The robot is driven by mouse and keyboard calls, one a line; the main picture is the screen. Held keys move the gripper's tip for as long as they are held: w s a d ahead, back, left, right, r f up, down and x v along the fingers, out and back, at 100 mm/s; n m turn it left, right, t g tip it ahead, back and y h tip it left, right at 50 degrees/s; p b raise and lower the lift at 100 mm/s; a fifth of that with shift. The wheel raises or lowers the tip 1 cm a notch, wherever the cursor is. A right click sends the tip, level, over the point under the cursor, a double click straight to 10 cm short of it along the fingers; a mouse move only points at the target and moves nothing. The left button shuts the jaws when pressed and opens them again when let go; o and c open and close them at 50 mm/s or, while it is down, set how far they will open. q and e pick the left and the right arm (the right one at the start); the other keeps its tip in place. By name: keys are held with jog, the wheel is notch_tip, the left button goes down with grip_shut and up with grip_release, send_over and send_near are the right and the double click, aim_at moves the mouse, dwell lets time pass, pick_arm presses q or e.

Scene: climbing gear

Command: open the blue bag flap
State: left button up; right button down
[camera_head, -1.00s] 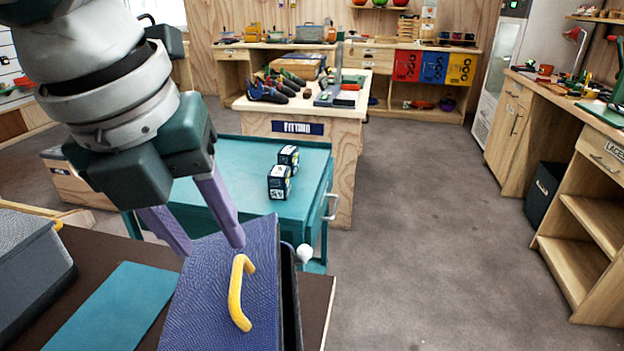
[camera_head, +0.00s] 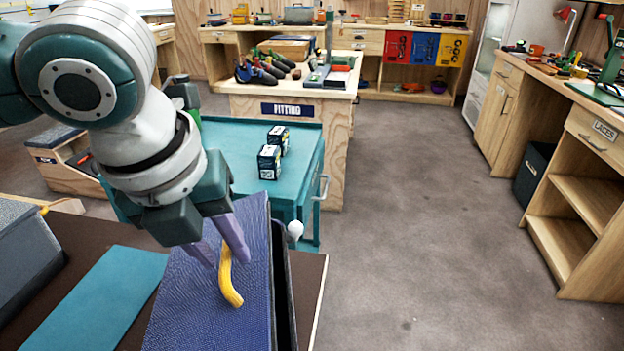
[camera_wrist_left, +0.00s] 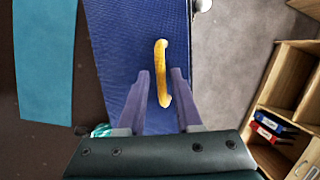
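The blue bag flap (camera_head: 190,295) is a textured blue panel on the dark brown bench top, and it looks closed over the dark bag body beneath it. A yellow curved handle (camera_head: 229,280) stands on the flap. My left gripper (camera_head: 222,262) is over the flap at the upper end of the handle. In the left wrist view the handle (camera_wrist_left: 162,75) lies ahead and between the two purple fingers (camera_wrist_left: 160,72), with gaps on both sides, so the gripper is open. My right gripper is not in view.
A teal mat (camera_head: 95,300) lies left of the bag, beside a grey box (camera_head: 25,260). Behind the bench stands a teal cart (camera_head: 255,190) carrying two small dark boxes (camera_head: 269,162). The floor to the right (camera_head: 430,220) is clear.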

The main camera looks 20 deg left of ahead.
aim_at(205, 287)
pick_arm(q)
grip_shut()
dwell(0.3)
jog(key=shift+s+a+r+p, duration=0.55)
jog(key=shift+a+r+p, duration=0.35)
jog(key=shift+p, duration=0.4)
jog(key=shift+s+a+r+p, duration=0.15)
jog(key=shift+a+r+p, duration=0.15)
jog(key=shift+p, duration=0.15)
jog(key=shift+c, duration=0.3)
grip_release()
jog(key=shift+f, duration=0.1)
jog(key=o, duration=0.3)
jog(key=shift+o, duration=0.6)
